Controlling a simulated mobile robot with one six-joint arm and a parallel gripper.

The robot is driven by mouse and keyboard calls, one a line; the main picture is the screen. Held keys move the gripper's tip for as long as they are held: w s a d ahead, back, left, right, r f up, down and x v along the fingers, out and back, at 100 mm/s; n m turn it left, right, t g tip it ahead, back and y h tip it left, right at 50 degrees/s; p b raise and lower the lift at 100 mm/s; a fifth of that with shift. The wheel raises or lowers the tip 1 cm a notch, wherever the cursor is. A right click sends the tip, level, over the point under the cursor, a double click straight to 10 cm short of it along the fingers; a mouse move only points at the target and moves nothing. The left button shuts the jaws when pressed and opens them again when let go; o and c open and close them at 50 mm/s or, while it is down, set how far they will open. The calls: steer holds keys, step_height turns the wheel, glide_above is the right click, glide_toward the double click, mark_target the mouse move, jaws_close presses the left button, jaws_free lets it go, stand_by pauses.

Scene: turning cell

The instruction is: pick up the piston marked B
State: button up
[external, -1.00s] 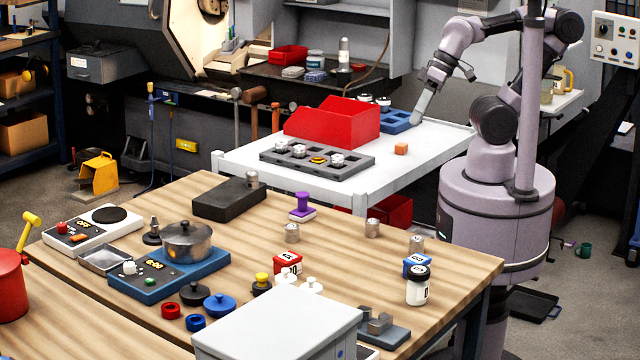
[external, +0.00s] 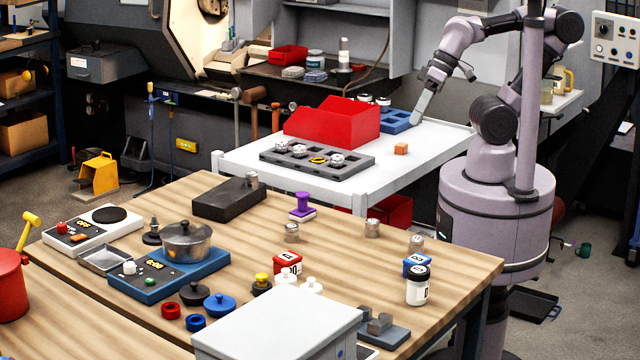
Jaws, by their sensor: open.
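Several small metallic cylinders that look like pistons are in view, but their markings are too small to read, so I cannot tell which is B. Others sit in the dark grey tray (external: 352,172) on the white table, and some at the blue tray (external: 402,123) behind the red bin. My gripper (external: 416,120) points down beside the blue tray's right end. It is open; its fingertips are small and any contact is unclear.
A red bin (external: 325,128) stands on the white table (external: 420,155), left of my gripper, with an orange cube (external: 401,148) in front. The wooden bench holds a pot (external: 188,243), a dark block (external: 228,200) and a white-grey box (external: 285,325).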

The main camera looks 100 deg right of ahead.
steer(key=w+a+f+n+g+y+p, duration=0.15)
steer(key=w+a+n+g, duration=0.3)
steer(key=a+n, duration=0.6)
steer(key=n+g+p, duration=0.1)
steer(key=n+g, duration=0.2)
steer(key=n, duration=1.3)
glide_toward(416, 238)
steer(key=shift+y, duration=0.35)
steer(key=b+x, duration=0.5)
steer(key=shift+s+d, duration=0.2)
steer(key=shift+s, duration=0.1)
steer(key=b+x, duration=0.1)
steer(key=x, duration=0.2)
steer(key=b+x, duration=0.1)
steer(key=x, duration=0.1)
steer(key=shift+w+d+f+b, duration=0.1)
steer(key=shift+w+f+b, duration=0.1)
steer(key=shift+f+b, duration=0.25)
steer(key=shift+r, duration=0.15)
steer(key=shift+c, duration=0.2)
jaws_close()
